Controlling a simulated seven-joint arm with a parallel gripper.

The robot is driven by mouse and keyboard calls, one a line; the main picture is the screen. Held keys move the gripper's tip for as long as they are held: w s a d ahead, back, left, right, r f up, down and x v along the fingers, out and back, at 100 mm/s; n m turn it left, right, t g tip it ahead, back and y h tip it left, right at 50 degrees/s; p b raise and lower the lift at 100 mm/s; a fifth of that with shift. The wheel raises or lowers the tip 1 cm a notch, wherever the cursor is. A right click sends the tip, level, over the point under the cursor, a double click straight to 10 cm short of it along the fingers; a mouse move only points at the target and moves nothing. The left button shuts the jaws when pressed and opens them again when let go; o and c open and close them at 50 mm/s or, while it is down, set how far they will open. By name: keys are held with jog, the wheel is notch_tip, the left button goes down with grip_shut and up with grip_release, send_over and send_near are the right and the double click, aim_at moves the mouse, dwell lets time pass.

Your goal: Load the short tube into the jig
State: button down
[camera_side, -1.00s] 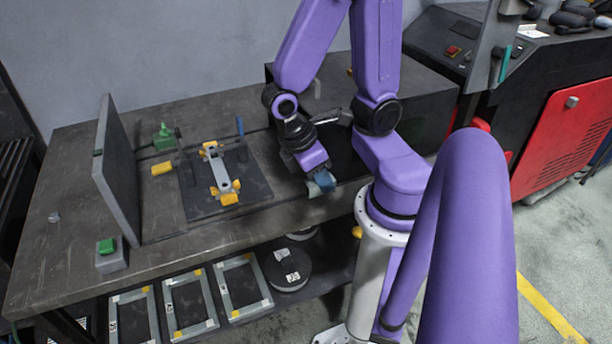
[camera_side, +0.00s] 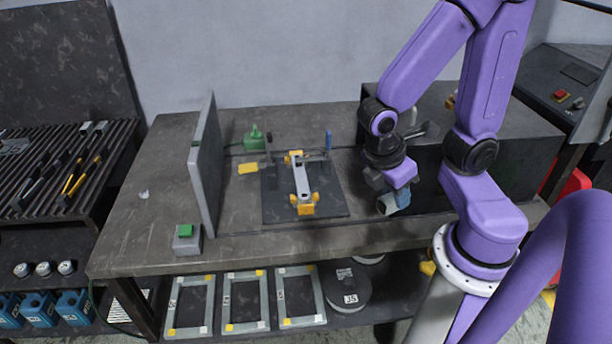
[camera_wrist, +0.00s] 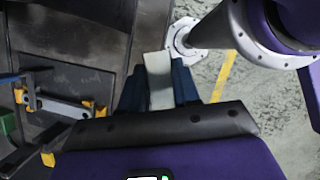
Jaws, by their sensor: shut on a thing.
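My gripper (camera_side: 393,203) hangs over the front right of the bench, to the right of the jig. In the wrist view its blue fingers (camera_wrist: 160,88) are shut on a short light-grey tube (camera_wrist: 158,78), which sticks out between them. In the side view the fingers mostly hide the tube. The jig (camera_side: 332,203) is a dark plate on the bench with yellow blocks, a blue-handled clamp and a light-grey bar (camera_side: 301,181) lying lengthwise between the yellow blocks. It also shows at the left of the wrist view (camera_wrist: 60,106). The held tube is apart from the jig.
An upright grey panel (camera_side: 205,165) stands left of the jig. A green clamp (camera_side: 256,139) and a yellow block (camera_side: 248,168) sit behind it. A green-button box (camera_side: 187,238) is at the front edge. A dark box (camera_side: 450,125) stands behind my arm. Frames lie on the lower shelf.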

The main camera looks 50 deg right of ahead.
jog(key=w+d+r+n+t, duration=0.2)
jog(key=w+n, duration=0.4)
jog(key=w, duration=0.1)
jog(key=w+d+r+n+t, duration=0.2)
jog(key=w+n+t, duration=0.1)
jog(key=w+n, duration=0.3)
jog(key=n+y, duration=0.1)
jog(key=n, duration=0.1)
send_over(300, 165)
jog(key=f, duration=0.9)
jog(key=shift+s+a+f, duration=0.15)
jog(key=shift+s, duration=0.2)
jog(key=shift+w+f, duration=0.2)
jog(key=shift+f, duration=1.6)
jog(key=c, duration=0.8)
grip_release()
jog(key=shift+f, duration=0.15)
